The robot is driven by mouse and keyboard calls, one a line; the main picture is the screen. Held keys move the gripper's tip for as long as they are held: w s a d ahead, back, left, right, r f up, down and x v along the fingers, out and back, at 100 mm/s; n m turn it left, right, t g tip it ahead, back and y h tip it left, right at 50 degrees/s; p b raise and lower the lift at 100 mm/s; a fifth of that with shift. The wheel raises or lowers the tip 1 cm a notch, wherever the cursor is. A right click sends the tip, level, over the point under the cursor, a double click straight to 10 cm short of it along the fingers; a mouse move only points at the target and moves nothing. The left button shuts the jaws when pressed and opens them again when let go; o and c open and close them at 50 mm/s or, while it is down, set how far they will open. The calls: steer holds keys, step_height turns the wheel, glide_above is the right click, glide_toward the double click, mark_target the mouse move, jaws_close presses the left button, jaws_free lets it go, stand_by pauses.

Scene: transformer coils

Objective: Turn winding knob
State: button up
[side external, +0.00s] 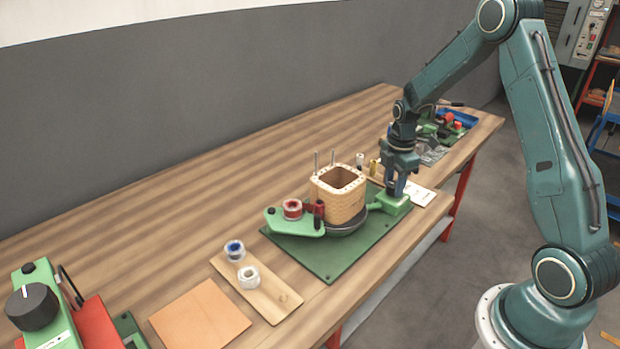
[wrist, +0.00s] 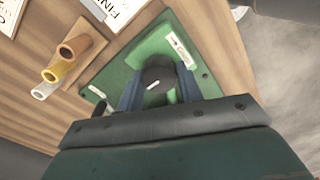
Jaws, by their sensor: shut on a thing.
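The winding knob (wrist: 157,85) is dark and round with a short white mark on its top. In the wrist view it sits on a green housing (wrist: 150,45) between my two blue-grey fingers. My gripper (side external: 396,189) points down and is shut on the knob, which is mostly hidden by the fingers in the side view. The green housing (side external: 390,203) stands at the right end of a green base plate (side external: 330,267). Beside it, a square wooden coil former (side external: 342,203) stands on a dark round turntable (side external: 350,228).
A green arm with a red spool (side external: 292,209) is left of the former. A wooden board (side external: 277,299) holds a blue-and-white spool (side external: 234,250) and a white spool (side external: 248,277). Several small tubes (wrist: 74,46) stand near the plate. Another black knob (side external: 32,307) is at far left.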

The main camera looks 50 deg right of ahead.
steer(key=shift+m, duration=0.4)
steer(key=m, duration=1.2)
steer(key=shift+m, duration=0.3)
steer(key=m, duration=1.2)
steer(key=shift+m, duration=0.3)
stand_by(0.4)
steer(key=o, duration=1)
steer(key=shift+r, duration=0.15)
